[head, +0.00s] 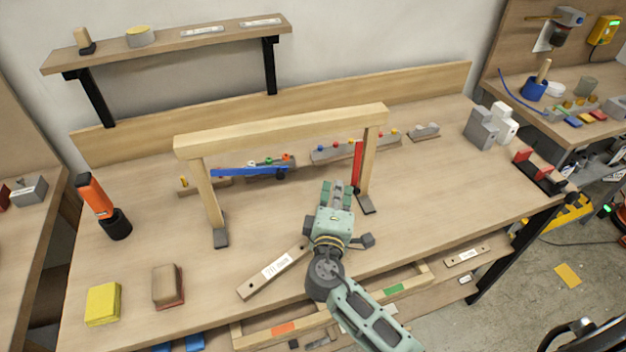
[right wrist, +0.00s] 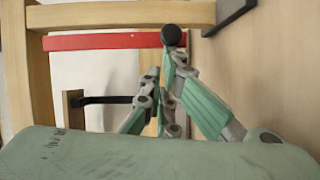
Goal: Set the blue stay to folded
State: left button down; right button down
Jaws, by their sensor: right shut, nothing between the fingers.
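A wooden frame (head: 285,128) with two legs stands on the workbench. The blue stay (head: 240,172) is a flat bar that runs out roughly level from the left leg (head: 209,200), its dark knob (head: 281,175) at the free end. The red stay (head: 358,162) lies along the right leg (head: 369,165). My right gripper (head: 336,184) is shut and empty, in front of the frame near the right leg, to the right of the blue stay and apart from it. In the right wrist view, the red stay (right wrist: 100,41) and its black knob (right wrist: 171,34) show beyond the fingers (right wrist: 163,80). My left gripper is out of view.
Behind the frame are trays with coloured pieces (head: 330,152). An orange-and-black tool (head: 100,205) stands at left. A yellow block (head: 103,304), a brown block (head: 168,287) and a labelled wooden bar (head: 272,270) lie in front. Bare bench lies under the frame.

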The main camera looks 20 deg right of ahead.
aim_at(280, 171)
jog(key=k+j, duration=0.7)
jog(key=k, duration=0.1)
